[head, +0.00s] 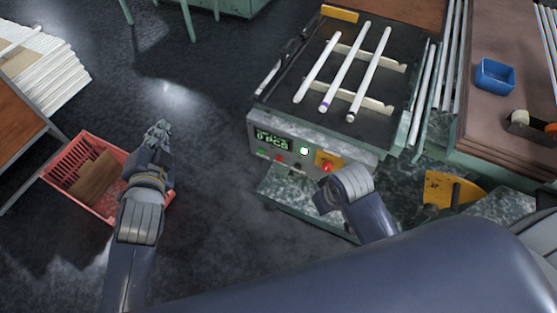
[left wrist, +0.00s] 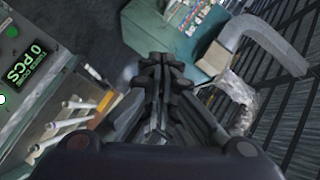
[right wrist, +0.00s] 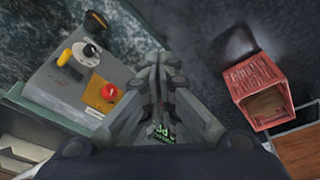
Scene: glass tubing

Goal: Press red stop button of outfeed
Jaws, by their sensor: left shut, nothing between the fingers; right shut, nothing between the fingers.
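The outfeed's front panel (head: 300,150) carries a green display and a red stop button (head: 326,168) on a yellow plate, beside my right wrist. In the right wrist view the red button (right wrist: 109,91) lies left of my right gripper (right wrist: 160,62), which is shut and empty. Its fingers partly cover the green display, and I cannot tell whether they touch anything. In the head view that gripper's fingers are hidden. My left gripper (head: 158,130) is shut and empty above the floor, away from the panel; it also shows in the left wrist view (left wrist: 160,65).
Three white glass tubes (head: 345,65) lie on supports on top of the outfeed. A red crate (head: 70,158) with cardboard stands on the floor beneath my left arm. A blue bin (head: 495,76) is on the bench at right. Floor between the crate and outfeed is clear.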

